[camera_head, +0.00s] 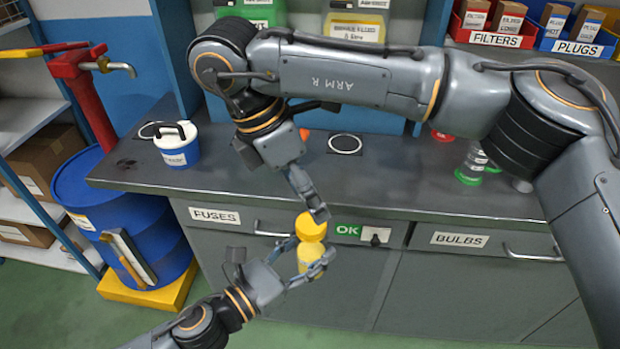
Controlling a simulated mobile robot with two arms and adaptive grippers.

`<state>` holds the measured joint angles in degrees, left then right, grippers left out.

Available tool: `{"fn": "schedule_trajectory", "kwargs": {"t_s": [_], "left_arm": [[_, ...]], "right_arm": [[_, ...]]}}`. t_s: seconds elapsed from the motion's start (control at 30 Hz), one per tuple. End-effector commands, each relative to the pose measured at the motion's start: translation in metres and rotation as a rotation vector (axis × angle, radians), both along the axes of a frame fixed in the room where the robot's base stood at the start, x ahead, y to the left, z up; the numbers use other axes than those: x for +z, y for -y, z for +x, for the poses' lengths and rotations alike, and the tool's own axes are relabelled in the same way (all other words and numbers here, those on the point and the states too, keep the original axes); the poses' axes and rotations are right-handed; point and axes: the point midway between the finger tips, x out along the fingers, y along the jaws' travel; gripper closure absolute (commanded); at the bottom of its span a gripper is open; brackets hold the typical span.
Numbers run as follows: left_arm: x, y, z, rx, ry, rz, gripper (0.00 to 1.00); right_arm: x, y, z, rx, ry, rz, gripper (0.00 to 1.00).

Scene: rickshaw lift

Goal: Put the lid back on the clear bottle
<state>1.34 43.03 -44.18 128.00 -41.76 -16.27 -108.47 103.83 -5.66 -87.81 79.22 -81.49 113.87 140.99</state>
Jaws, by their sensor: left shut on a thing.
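My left gripper (308,268) is shut on a yellow bottle (309,258) and holds it upright in front of the drawers. A wide, round yellow lid (311,226) sits at the bottle's top. My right gripper (312,203) is just above this lid; its fingers overlap in the view, so I cannot tell if they touch it or how far apart they are. A clear bottle-like container (473,163) with a green end stands on the counter at the right, partly hidden by my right arm. A red-orange cap-like thing (443,136) lies behind it.
The grey counter (400,190) has a ringed spot (345,144) in the middle. A white and blue tub (177,144) stands at the left. A blue drum (120,215) and a red pump (85,85) are beside the counter. Labelled bins (495,25) are at the back right.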

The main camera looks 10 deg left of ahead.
Motion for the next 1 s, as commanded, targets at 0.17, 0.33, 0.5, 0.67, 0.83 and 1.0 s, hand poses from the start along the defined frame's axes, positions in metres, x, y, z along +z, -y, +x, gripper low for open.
{"fn": "schedule_trajectory", "kwargs": {"t_s": [0.17, 0.33, 0.5, 0.67, 0.83, 1.0], "left_arm": [[0.001, 0.0, 0.0, 0.0, 0.001, -0.001, 1.0], [0.001, 0.0, 0.0, 0.0, 0.001, -0.001, 1.0], [0.001, 0.0, 0.0, 0.0, 0.001, -0.001, 1.0], [0.001, 0.0, 0.0, 0.0, 0.001, -0.001, 1.0], [0.001, 0.0, 0.0, 0.0, 0.001, -0.001, 1.0], [0.001, 0.0, 0.0, 0.0, 0.001, -0.001, 1.0]], "right_arm": [[0.002, 0.001, 0.0, 0.366, -0.139, 0.022, 0.36], [0.004, 0.001, 0.001, 0.722, -0.26, 0.04, 0.36], [0.007, 0.002, 0.001, 1.082, -0.365, 0.057, 0.36], [0.009, 0.003, 0.001, 1.425, -0.45, 0.066, 0.36], [0.011, 0.003, 0.001, 1.794, -0.527, 0.065, 0.36], [0.014, 0.004, 0.001, 2.164, -0.585, 0.051, 0.36]]}}
